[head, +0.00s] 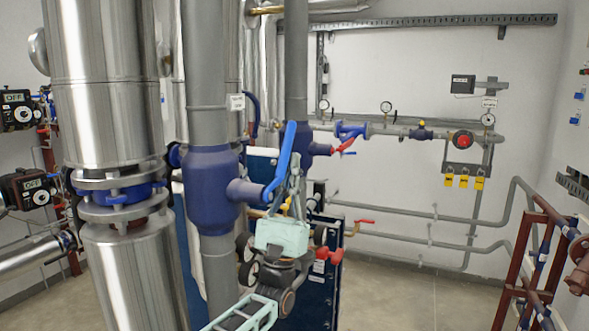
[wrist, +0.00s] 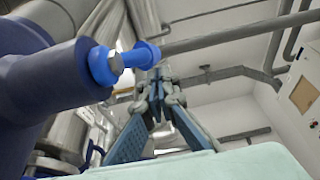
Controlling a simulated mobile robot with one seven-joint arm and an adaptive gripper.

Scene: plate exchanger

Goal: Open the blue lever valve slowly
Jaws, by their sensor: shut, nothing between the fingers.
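The blue lever (head: 281,160) slants upward from the stub on the right of the dark blue valve body (head: 208,185), which sits in a thick grey vertical pipe. My gripper (head: 296,165) is just right of the lever, pointing up, with its fingers together and nothing between them. In the wrist view the lever's bolted hub (wrist: 105,66) is at upper left, and the lever (wrist: 142,55) passes behind or close to the shut fingertips (wrist: 157,78). I cannot tell whether the fingers touch the lever.
A second vertical grey pipe (head: 296,60) with a red-handled valve (head: 343,146) stands close behind my gripper. A large metal-clad pipe (head: 105,90) is at left. A dark red pipe rack (head: 520,265) is at right. The floor (head: 420,295) between is clear.

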